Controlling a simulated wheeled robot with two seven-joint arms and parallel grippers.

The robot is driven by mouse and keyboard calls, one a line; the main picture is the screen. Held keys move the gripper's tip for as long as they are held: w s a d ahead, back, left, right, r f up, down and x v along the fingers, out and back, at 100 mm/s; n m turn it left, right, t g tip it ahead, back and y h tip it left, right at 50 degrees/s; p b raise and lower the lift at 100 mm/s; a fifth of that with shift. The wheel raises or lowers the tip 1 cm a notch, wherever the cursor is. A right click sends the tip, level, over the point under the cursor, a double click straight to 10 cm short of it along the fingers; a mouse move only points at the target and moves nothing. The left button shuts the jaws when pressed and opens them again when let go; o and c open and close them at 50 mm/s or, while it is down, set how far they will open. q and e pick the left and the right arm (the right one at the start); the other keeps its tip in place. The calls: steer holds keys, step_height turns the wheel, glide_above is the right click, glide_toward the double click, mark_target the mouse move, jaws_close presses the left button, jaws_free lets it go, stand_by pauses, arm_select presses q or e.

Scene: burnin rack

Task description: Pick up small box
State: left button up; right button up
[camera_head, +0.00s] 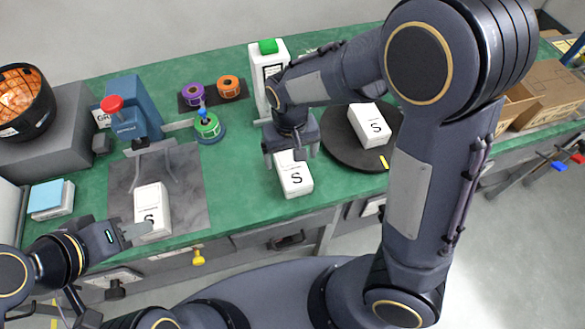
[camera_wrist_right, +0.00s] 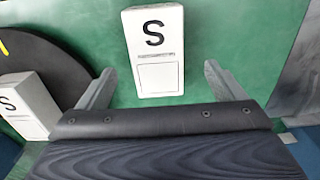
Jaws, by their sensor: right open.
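Three white small boxes marked S show in the head view. One small box (camera_head: 295,178) lies on the green bench below my right gripper (camera_head: 290,150). In the right wrist view this small box (camera_wrist_right: 155,50) is just beyond and between the open, empty fingers of the right gripper (camera_wrist_right: 158,85). A second small box (camera_head: 369,125) is on the black round turntable (camera_head: 335,152). A third small box (camera_head: 150,208) is on the grey mat (camera_head: 192,190). My left gripper (camera_head: 135,232) is beside that third box; its jaw state is unclear.
A blue press with a red knob (camera_head: 112,103) stands behind the grey mat. A white unit with a green top (camera_head: 268,47) is behind my right gripper.

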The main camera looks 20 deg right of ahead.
mark_target(292, 166)
steer(key=f, duration=0.6)
steer(key=shift+w+d+f, duration=0.15)
steer(key=shift+d+f, duration=0.05)
steer(key=shift+f, duration=0.1)
steer(key=c, duration=1.1)
